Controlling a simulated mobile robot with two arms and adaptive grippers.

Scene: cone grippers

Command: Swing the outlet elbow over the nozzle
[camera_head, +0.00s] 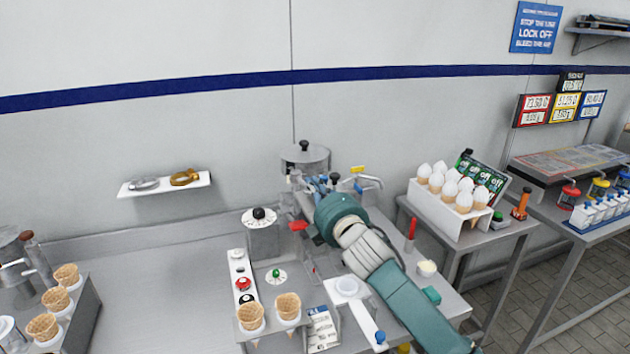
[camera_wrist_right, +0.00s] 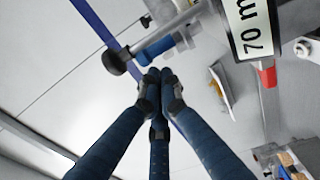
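My right arm reaches in from the lower right in the head view. Its gripper (camera_head: 326,186) is at the machine on the steel table, and its fingers partly hide the parts there. In the right wrist view the blue fingers of this gripper (camera_wrist_right: 160,76) come together at their tips, with nothing clearly between them. Just beyond the tips is a blue handle-like part (camera_wrist_right: 155,49), below a metal bar with a black knob (camera_wrist_right: 116,61). In the head view a bent metal pipe (camera_head: 371,181), perhaps the outlet elbow, stands right of the gripper. I cannot make out the nozzle. My left gripper is not in view.
A lidded steel hopper (camera_head: 304,158) stands behind the gripper. A red lever (camera_head: 298,226) is close on its left. Waffle cones (camera_head: 287,305) stand at the table front. A white box of filled cones (camera_head: 438,206) is to the right. The left counter (camera_head: 160,275) is mostly clear.

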